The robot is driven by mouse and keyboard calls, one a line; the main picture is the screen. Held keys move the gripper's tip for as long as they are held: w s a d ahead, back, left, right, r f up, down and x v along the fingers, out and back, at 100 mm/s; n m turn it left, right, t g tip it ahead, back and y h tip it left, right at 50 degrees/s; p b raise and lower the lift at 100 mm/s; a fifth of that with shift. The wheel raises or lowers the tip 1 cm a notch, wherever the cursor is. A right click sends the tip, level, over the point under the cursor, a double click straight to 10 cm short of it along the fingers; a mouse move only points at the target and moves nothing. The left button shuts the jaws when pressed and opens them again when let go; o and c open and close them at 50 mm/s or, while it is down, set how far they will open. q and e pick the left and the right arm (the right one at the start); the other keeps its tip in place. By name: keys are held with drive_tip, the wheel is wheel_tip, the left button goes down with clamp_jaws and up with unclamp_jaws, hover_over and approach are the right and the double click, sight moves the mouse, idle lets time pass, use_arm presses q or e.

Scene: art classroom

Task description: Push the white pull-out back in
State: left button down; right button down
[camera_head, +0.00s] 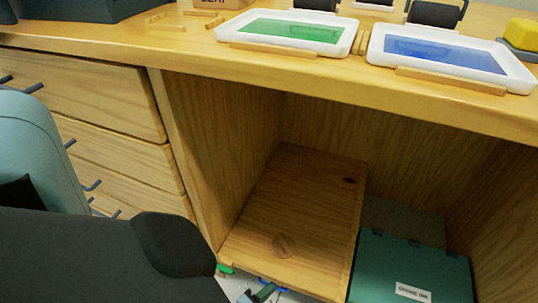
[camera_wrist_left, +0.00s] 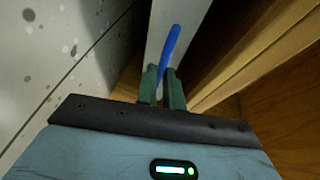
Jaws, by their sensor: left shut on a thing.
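The white pull-out (camera_wrist_left: 185,20) shows in the left wrist view as a pale front panel with a long blue handle (camera_wrist_left: 170,45). My left gripper (camera_wrist_left: 163,84) is shut on the blue handle, its two green fingers one on each side of it. In the head view the fingers of my left gripper (camera_head: 262,293) just show at the bottom edge, below the open desk compartment. My dark arm hides most of the pull-out there. My right gripper is not in view.
A wooden board or box (camera_head: 300,210) and a dark green case (camera_head: 410,270) fill the compartment's floor. Drawers (camera_head: 120,145) with dark handles are at the left. On the desktop (camera_head: 190,45) are white trays with green (camera_head: 295,32) and blue (camera_head: 445,52) contents.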

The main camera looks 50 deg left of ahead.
use_arm(q)
drive_tip(key=shift+w+a+r, duration=0.1)
drive_tip(key=shift+w+a, duration=0.1)
drive_tip(key=shift+w, duration=0.1)
drive_tip(key=c, duration=1.5)
unclamp_jaws()
drive_tip(key=shift+s, duration=0.1)
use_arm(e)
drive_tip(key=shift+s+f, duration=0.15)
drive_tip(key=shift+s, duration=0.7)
use_arm(q)
drive_tip(key=shift+d, duration=0.1)
